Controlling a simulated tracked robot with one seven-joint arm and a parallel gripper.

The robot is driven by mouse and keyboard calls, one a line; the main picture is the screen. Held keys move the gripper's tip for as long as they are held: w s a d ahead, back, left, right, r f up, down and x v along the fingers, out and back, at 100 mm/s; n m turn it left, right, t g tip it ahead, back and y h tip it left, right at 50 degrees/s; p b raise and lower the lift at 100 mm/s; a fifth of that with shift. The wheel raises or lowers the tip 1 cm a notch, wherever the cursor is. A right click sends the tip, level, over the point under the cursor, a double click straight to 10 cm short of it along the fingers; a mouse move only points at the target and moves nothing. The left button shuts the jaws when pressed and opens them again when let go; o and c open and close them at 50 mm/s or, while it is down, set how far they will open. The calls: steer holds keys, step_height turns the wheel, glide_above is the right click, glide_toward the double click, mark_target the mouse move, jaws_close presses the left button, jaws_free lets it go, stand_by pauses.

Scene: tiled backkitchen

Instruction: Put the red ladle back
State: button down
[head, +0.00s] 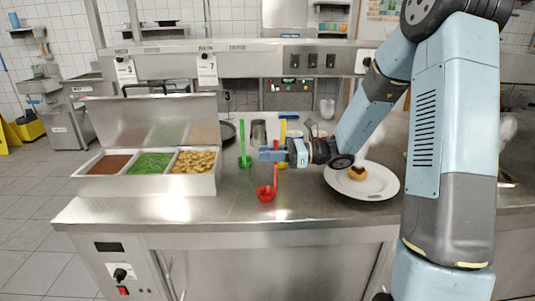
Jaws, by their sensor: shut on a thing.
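The red ladle (266,194) is upright, with its bowl low over the front part of the steel counter and its handle rising into my gripper (272,155). My gripper reaches in from the right and is shut on the handle. Whether the bowl touches the counter I cannot tell. A green ladle (243,143) stands upright to the left. A yellow ladle (282,131) stands behind my gripper, which partly hides it.
A steel bin (146,184) with brown, green and yellowish foods in separate compartments stands at the left, its lid raised. A white plate (378,185) with a small topped food item (357,172) lies at the right. A metal cup (259,131) stands behind. The counter's front strip is clear.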

steer(key=c, duration=1)
jaws_free()
steer(key=shift+o, duration=0.2)
steer(key=d, duration=1.2)
steer(key=s+a+r+n+g+h, duration=0.1)
steer(key=s+r+n+h, duration=0.1)
steer(key=s+n+h, duration=0.4)
steer(key=s+a+r+n+g+h, duration=0.1)
steer(key=s+a+r+n+h, duration=0.2)
steer(key=s, duration=0.6)
steer(key=s+d+r+n+t+h, duration=0.6)
steer(key=s+d+n+t+h, duration=0.1)
steer(key=s+d+n+h, duration=0.2)
steer(key=shift+s+d, duration=0.35)
steer(key=shift+s, duration=0.55)
steer(key=shift+r, duration=0.1)
